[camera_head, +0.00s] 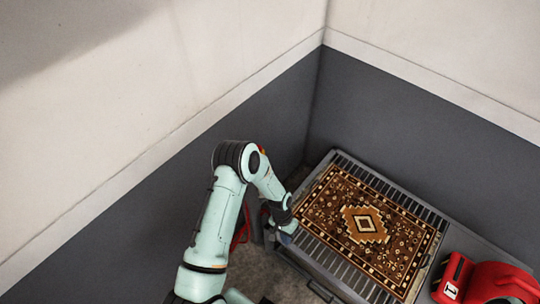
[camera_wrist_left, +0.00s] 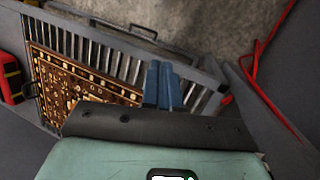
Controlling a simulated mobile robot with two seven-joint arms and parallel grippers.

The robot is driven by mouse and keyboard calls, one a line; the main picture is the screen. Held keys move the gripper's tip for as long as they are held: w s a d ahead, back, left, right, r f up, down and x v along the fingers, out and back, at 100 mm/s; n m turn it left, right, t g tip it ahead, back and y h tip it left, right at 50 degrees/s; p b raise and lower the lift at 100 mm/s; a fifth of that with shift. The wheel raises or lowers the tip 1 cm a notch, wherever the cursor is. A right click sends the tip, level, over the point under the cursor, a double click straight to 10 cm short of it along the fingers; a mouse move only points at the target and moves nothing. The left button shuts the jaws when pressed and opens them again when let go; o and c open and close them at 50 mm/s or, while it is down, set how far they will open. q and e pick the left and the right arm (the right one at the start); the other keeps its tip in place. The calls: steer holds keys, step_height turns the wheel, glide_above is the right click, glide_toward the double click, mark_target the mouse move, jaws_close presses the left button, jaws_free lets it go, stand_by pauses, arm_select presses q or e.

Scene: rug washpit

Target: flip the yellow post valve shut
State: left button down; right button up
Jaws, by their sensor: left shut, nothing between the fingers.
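I cannot make out a yellow post valve in either view. My left gripper (camera_head: 287,228) is low at the near-left edge of the slatted wash rack, partly hidden by its own wrist. In the left wrist view its blue fingers (camera_wrist_left: 162,86) are together with nothing between them. They overlap the rack's slats in that picture; I cannot tell whether they touch. My right gripper is in neither view.
A patterned brown rug (camera_head: 340,201) lies on the grey slatted rack (camera_head: 345,160) in the corner. A red machine (camera_head: 495,284) stands at the right. A red hose (camera_wrist_left: 262,92) runs beside the rack near a dark wall. Concrete floor (camera_wrist_left: 215,30) shows beyond the rack.

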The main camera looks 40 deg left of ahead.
arm_select(q)
steer(key=w+a+r+m+g+y+p, duration=0.1)
steer(key=w+a+r, duration=0.4)
steer(key=w+r, duration=0.3)
steer(key=w+a+r+m+y+p, duration=0.1)
steer(key=w+a+r, duration=0.4)
steer(key=w+r, duration=0.25)
steer(key=w+a+r+y+p, duration=0.1)
steer(key=a+r, duration=0.2)
steer(key=r, duration=0.6)
steer(key=w+a+r+g, duration=0.1)
steer(key=w+a+r, duration=0.1)
steer(key=r, duration=0.7)
steer(key=shift+a+r+y+p, duration=0.3)
steer(key=shift+a+y+p, duration=0.1)
steer(key=shift+a, duration=0.25)
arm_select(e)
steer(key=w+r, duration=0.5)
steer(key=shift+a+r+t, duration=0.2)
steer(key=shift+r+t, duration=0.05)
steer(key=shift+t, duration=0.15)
arm_select(q)
steer(key=shift+w, duration=0.1)
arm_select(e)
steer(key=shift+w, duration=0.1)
